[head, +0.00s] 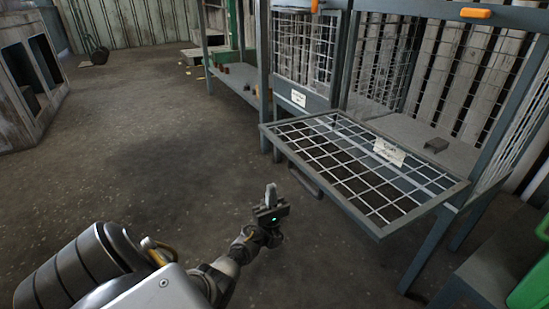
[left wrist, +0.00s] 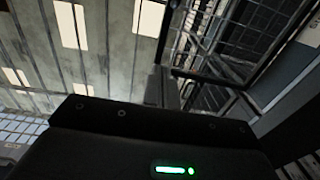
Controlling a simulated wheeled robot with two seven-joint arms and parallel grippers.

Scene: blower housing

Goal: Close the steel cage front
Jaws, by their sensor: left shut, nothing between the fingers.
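The steel cage front (head: 360,168) is a grey frame with wire mesh. In the head view it is folded down, roughly level, sticking out from the open cage (head: 445,95). A dark handle (head: 305,183) shows along its outer left edge, and a paper label (head: 388,152) lies on its mesh. My left gripper (head: 270,192) is shut and empty, pointing up. In the picture it is left of the handle, apart from the front. The left wrist view shows the gripper's fingers (left wrist: 166,88) with framed mesh (left wrist: 235,40) beyond; which panel that is, I cannot tell. My right gripper is not in view.
A neighbouring cage (head: 303,45) has its mesh front upright. A small dark block (head: 436,145) lies inside the open cage. A green container (head: 530,275) is at the lower right. A shelf unit stands further back. The floor (head: 150,150) on the left is clear.

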